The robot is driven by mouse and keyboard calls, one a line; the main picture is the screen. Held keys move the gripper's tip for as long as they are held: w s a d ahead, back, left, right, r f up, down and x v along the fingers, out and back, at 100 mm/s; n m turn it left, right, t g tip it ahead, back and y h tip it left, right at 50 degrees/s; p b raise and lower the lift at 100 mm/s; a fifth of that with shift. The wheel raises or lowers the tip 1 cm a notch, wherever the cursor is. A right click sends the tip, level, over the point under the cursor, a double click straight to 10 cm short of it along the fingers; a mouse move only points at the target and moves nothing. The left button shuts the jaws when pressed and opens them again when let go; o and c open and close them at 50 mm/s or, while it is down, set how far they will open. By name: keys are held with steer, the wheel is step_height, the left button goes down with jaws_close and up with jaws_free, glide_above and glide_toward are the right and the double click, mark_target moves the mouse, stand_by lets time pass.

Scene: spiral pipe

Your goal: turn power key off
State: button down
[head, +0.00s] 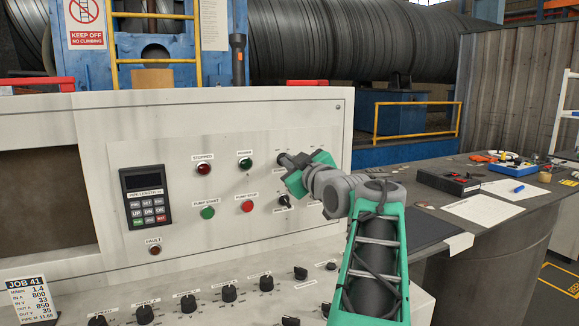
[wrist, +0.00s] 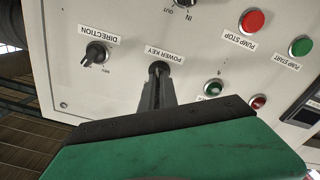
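The power key (wrist: 158,69) is a dark switch on the grey control panel, beside its POWER KEY label, which appears upside down in the wrist view. My gripper (wrist: 156,88) has a green body with a black bar and dark fingers. The fingers are close together and reach the power key, and they look shut on it. They cover most of the key, so its turn angle is hidden. In the head view my gripper (head: 288,162) is against the right part of the panel and hides the key area.
Near the key are the DIRECTION knob (wrist: 96,53), the red pump stop button (head: 247,206), the green pump start button (head: 208,212) and a green lamp (head: 245,163). A row of black knobs (head: 229,293) lies below. A cluttered desk (head: 455,235) stands at right.

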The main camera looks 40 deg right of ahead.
steer(key=shift+f, duration=0.1)
steer(key=c, duration=1.6)
jaws_free()
steer(key=shift+c, duration=0.2)
steer(key=shift+s, duration=0.1)
steer(key=v, duration=0.7)
steer(key=shift+s, duration=0.25)
steer(key=shift+a, duration=0.15)
